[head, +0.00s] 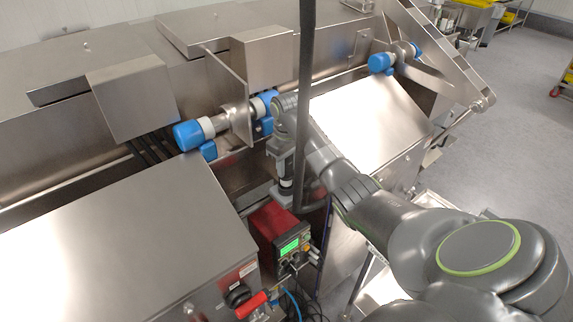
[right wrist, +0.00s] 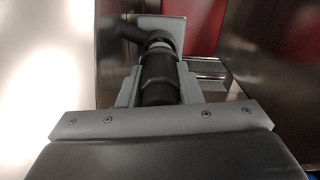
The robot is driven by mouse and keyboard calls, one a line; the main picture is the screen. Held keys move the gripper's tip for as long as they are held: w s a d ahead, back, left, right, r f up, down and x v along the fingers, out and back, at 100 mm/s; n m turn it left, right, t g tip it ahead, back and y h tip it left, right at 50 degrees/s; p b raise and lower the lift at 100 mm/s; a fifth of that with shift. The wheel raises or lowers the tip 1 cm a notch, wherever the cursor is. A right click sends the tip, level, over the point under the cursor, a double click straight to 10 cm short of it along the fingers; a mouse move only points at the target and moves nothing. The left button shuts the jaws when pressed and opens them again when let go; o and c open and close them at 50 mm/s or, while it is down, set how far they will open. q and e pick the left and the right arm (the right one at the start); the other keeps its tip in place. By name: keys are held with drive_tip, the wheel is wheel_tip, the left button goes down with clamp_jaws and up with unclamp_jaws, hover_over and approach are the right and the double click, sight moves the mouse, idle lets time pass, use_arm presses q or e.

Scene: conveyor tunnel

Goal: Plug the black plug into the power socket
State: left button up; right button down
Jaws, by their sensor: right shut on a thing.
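My right gripper (head: 286,184) points down beside the conveyor machine, above and behind a red instrument box. It is shut on the black plug (right wrist: 160,78), which shows in the right wrist view between the two grey fingers. At the plug's far end a black part bends off to the left. A pale grey plate (right wrist: 172,32) lies just beyond the plug; I cannot tell whether they touch. I cannot make out the power socket for certain. My left gripper is not in view.
The red box (head: 272,225) has a green display and several knobs. A steel cabinet (head: 130,250) with a red handle (head: 251,305) stands at left. A dark vertical pole or hose (head: 306,90) passes close to my right gripper. Open floor (head: 490,130) lies at right.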

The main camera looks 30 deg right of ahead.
drive_tip(key=shift+f, duration=0.55)
drive_tip(key=shift+s+f, duration=0.1)
drive_tip(key=shift+f, duration=0.05)
